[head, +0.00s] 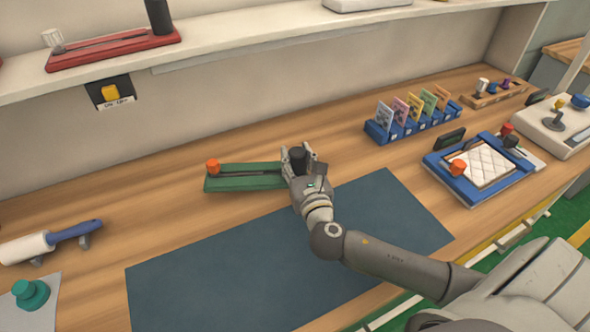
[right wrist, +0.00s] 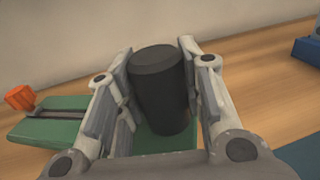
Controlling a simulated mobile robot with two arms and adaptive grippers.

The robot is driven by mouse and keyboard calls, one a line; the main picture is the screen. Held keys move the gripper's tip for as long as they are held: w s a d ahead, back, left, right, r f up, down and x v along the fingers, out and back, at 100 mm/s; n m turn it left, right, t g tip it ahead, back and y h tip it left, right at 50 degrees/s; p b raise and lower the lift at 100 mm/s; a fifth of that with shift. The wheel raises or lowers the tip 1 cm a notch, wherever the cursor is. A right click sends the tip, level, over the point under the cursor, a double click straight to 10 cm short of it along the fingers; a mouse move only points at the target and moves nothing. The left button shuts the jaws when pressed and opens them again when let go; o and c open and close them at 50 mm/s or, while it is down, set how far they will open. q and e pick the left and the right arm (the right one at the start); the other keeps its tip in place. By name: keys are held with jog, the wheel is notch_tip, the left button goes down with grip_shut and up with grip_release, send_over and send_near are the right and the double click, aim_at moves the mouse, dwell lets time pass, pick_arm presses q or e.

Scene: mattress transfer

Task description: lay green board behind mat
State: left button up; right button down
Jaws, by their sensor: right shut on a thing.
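The green board (head: 240,183) lies on the wooden table just behind the dark blue mat (head: 270,255). It has an orange knob (head: 212,166) at its left end, a dark strip along its middle and a black cylindrical handle (head: 298,158) at its right end. My right gripper (head: 299,160) is shut on the black handle, with one finger on each side of it. In the right wrist view the handle (right wrist: 160,88) stands between the fingers, above the green board (right wrist: 60,132). My left gripper is not in view.
A blue rack (head: 400,128) with several cards stands behind and right of the mat. A blue-framed tray (head: 445,182) with a quilted pad lies to the right. A lint roller (head: 50,240) lies at the left. A red board (head: 110,48) sits on the shelf above.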

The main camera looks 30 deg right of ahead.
jog(key=shift+w+d+f, duration=0.2)
jog(key=shift+w+f, duration=0.55)
jog(key=shift+f, duration=0.1)
jog(key=shift+w+f, duration=0.1)
jog(key=shift+f, duration=1.6)
jog(key=shift+f+b, duration=0.15)
jog(key=shift+b, duration=0.2)
jog(key=c, duration=1)
grip_release()
jog(key=shift+o, duration=0.2)
